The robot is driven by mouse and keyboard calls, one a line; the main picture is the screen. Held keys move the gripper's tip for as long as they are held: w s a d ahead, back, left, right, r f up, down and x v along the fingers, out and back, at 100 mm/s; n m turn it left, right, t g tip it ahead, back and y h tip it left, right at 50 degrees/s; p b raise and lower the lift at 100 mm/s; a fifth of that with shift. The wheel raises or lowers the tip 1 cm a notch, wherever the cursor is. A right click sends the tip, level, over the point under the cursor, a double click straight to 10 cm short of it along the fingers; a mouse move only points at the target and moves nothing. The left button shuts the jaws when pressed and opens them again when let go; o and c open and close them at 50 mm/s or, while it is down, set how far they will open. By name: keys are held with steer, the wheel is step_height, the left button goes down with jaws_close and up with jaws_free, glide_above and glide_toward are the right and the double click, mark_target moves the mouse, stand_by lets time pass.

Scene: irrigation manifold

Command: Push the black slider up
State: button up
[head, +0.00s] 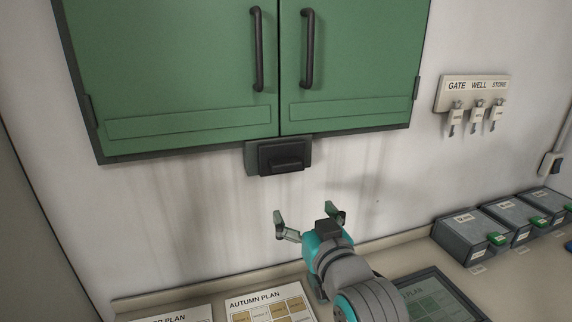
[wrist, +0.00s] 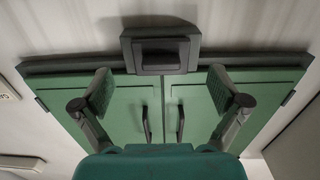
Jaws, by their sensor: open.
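The black slider (head: 284,157) sits on a dark plate under the bottom edge of the green double-door cabinet (head: 190,70), below where the two doors meet. It also shows in the wrist view (wrist: 160,55), at the top centre. My gripper (head: 308,220) is below the slider in the head view, apart from it, open and empty. In the wrist view my gripper's two fingers (wrist: 163,88) stand wide apart, one on each side of the slider's line, with cabinet doors behind them. The cabinet doors look closed.
A key rack (head: 474,91) labelled GATE, WELL, STORE hangs on the right wall. Grey boxes (head: 470,239) stand on the counter at right. Plan sheets (head: 268,304) and a dark framed panel (head: 436,296) lie on the counter. The wall below the slider is clear.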

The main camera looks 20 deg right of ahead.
glide_toward(288, 165)
steer(key=w, duration=1.1)
steer(key=shift+w, duration=0.15)
steer(key=c, duration=1.7)
steer(key=shift+r, duration=2.5)
steer(key=o, duration=1.5)
steer(key=shift+o, duration=1)
